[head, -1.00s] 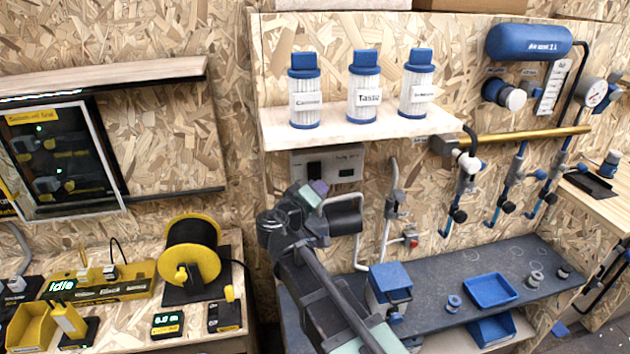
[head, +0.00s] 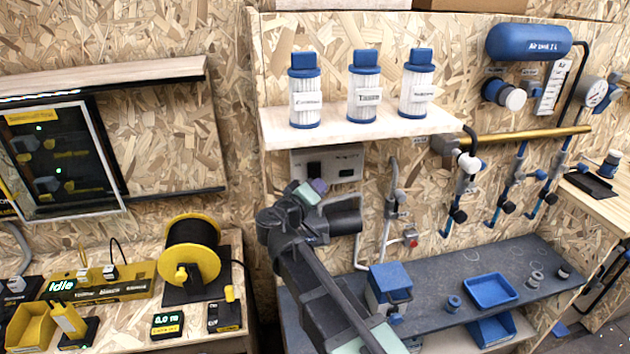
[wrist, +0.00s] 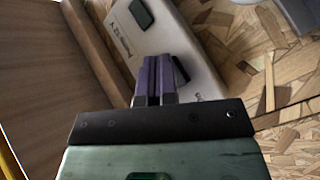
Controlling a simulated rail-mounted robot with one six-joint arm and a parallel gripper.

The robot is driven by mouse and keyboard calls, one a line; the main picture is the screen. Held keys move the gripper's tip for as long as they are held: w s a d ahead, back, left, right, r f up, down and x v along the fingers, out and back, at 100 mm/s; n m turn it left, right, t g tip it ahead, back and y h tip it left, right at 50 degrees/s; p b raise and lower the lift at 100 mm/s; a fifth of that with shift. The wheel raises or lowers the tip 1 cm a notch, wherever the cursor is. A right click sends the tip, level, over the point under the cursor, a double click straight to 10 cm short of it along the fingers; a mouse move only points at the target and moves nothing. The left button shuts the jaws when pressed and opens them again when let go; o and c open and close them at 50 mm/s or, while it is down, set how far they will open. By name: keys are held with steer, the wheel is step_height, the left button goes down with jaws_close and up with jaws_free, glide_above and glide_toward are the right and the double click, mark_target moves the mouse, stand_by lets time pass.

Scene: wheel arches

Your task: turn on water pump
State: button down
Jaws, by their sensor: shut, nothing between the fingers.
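A light grey control box (head: 327,163) is fixed to the chipboard wall just under the white shelf. It has a dark part on its left and a small dark window (head: 347,173) on its right. In the wrist view the box (wrist: 190,40) carries a small print, a dark green window (wrist: 141,13) and a black switch-like part (wrist: 181,71). My gripper (wrist: 153,62) is shut and empty. Its purple fingertips are over the box face, close beside the black part and partly hiding it. I cannot tell whether they touch. In the head view my gripper (head: 319,186) is just below the box.
The white shelf (head: 360,127) with blue-capped filter cartridges (head: 365,90) overhangs the box. Grey pipes with a valve (head: 397,200) run down the wall to its right. A dark bench (head: 450,285) with blue trays is below. A yellow spool (head: 190,250) stands at left.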

steer(key=shift+w, duration=0.3)
steer(key=shift+s, duration=0.1)
stand_by(0.3)
steer(key=shift+s+d, duration=0.15)
steer(key=shift+s, duration=0.55)
steer(key=shift+r, duration=0.1)
steer(key=s, duration=0.1)
steer(key=s+d, duration=0.1)
steer(key=s, duration=0.2)
steer(key=shift+s+d+r+p, duration=0.15)
steer(key=shift+s+r+p, duration=0.15)
steer(key=shift+s+p, duration=0.1)
